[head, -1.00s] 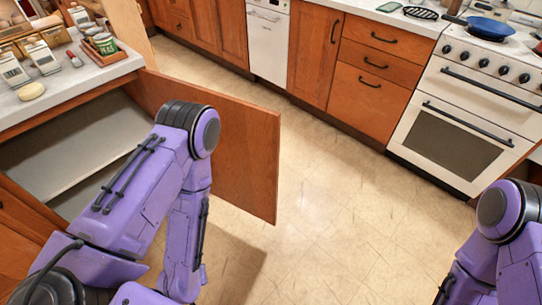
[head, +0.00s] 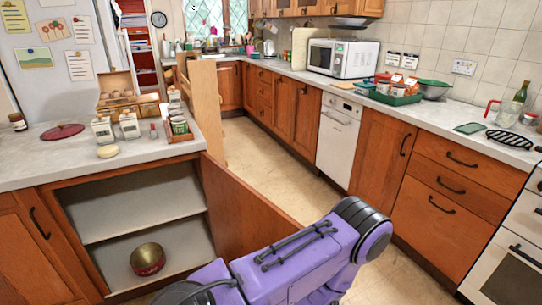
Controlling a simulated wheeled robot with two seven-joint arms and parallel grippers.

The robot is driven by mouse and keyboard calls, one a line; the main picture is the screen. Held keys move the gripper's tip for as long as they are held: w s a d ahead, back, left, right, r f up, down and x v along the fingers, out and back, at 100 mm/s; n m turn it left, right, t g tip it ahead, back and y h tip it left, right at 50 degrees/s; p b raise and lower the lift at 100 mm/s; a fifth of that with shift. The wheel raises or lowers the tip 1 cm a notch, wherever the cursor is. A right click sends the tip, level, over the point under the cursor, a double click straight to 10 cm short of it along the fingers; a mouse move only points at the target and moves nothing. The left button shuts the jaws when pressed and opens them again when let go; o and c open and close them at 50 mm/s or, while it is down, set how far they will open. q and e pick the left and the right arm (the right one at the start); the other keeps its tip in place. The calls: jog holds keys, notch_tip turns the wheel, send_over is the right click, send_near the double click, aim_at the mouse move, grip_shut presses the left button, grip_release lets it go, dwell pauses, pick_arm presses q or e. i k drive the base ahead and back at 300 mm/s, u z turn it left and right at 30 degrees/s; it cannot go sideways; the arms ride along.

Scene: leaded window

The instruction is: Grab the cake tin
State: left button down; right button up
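A round tin (head: 147,259), gold inside with a dark red outer wall, stands on the lower level of the open cupboard (head: 152,188) at the lower left of the head view. It looks like the cake tin. My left arm crosses the bottom of the view, to the right of the tin and in front of the open door. Its gripper is out of view. My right gripper is also out of view.
The cupboard's wooden door (head: 240,212) stands open to the right of the tin. The counter (head: 60,165) above holds jars, a dark red lid (head: 62,131) and a small tray (head: 182,133). A microwave (head: 342,58) stands on the far counter. Floor is clear between the counters.

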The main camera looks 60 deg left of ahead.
aim_at(147, 260)
jog(key=i, duration=2.25)
jog(key=u, duration=3.85)
jog(key=i, duration=0.5)
jog(key=u, duration=0.05)
